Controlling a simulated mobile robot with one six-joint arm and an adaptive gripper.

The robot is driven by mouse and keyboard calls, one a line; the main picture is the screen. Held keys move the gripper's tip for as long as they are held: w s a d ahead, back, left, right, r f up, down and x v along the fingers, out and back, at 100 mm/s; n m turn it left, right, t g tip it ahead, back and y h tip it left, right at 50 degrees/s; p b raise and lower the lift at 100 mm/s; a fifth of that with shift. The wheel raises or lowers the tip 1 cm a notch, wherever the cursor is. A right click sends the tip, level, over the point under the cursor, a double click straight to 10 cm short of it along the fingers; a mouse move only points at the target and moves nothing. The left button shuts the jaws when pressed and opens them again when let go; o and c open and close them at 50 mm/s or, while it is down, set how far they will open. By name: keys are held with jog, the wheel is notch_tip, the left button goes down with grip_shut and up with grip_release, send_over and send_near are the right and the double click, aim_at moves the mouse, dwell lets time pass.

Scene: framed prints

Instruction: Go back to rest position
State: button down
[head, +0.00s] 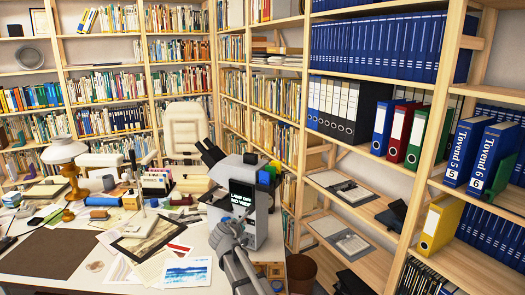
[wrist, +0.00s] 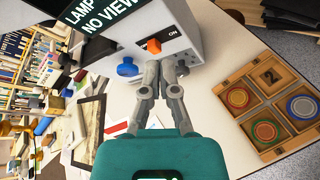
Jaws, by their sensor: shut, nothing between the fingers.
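My gripper (wrist: 167,66) is shut and empty in the wrist view. Its fingertips are close to the lower face of a pale grey instrument, near an orange switch (wrist: 154,46) marked ON; I cannot tell whether they touch it. In the head view, my arm reaches up from the bottom edge to the grey instrument (head: 262,215), which resembles a microscope with dark eyepieces. Its screen (head: 242,198) reads "LAMP ON NO VIEW". The fingertips are hard to make out in the head view. A blue knob (wrist: 127,67) is left of the fingers in the wrist view.
A wooden tray (wrist: 234,84) with coloured discs lies right of the gripper in the wrist view. A framed print (head: 150,236), loose papers and a blue picture (head: 187,271) lie left of the instrument. Bookshelves and binders (head: 385,128) rise behind and right.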

jog(key=s+d+f+m+g+h+p, duration=0.1)
jog(key=s+d+f+m+g, duration=0.25)
jog(key=s+d+m, duration=0.55)
jog(key=s+d+f+m+g+p, duration=0.2)
jog(key=s+d+m+g, duration=0.3)
jog(key=d, duration=0.6)
jog(key=s+d+m+g+y+p, duration=0.1)
jog(key=s+d+m+g+y, duration=0.1)
jog(key=s+m, duration=0.4)
jog(key=s+d+m+g+y+p, duration=0.1)
jog(key=s+d+m+g+y, duration=0.1)
jog(key=s+m, duration=0.4)
jog(key=s+d, duration=0.1)
jog(key=s, duration=0.2)
jog(key=shift+s+d+f+m, duration=0.2)
jog(key=shift+d+f+m, duration=0.1)
jog(key=shift+m, duration=0.1)
jog(key=shift+g, duration=0.25)
